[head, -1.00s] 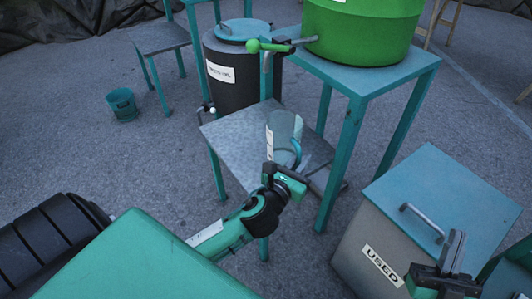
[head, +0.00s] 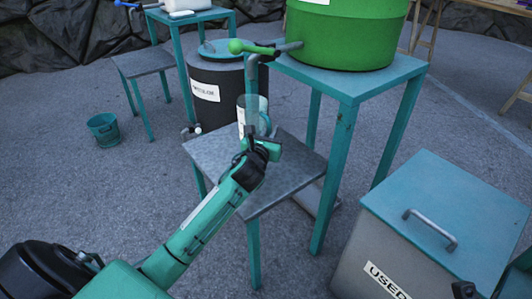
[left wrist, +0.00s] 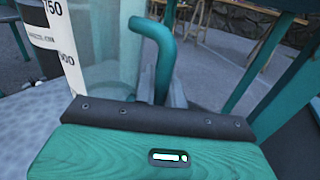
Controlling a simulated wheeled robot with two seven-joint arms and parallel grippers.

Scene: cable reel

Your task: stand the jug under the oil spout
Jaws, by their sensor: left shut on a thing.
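The jug (head: 241,117) is clear, with a white measuring strip and a teal handle. It is upright over the back part of the low grey table (head: 225,180); I cannot tell if its base touches the top. My left gripper (head: 262,146) is shut on the jug's handle, which shows in the left wrist view (left wrist: 160,52) beside the clear wall (left wrist: 105,45). The spout (head: 252,72) bends down from the green tank (head: 340,35), with a green lever knob (head: 236,46). My right gripper (head: 465,291) barely shows at the bottom edge.
A taller teal table (head: 350,85) carries the tank, with legs right of the jug. A dark labelled drum (head: 215,95) with a small tap stands behind. A "USED" box (head: 440,215) is at right, a bucket (head: 103,130) at left.

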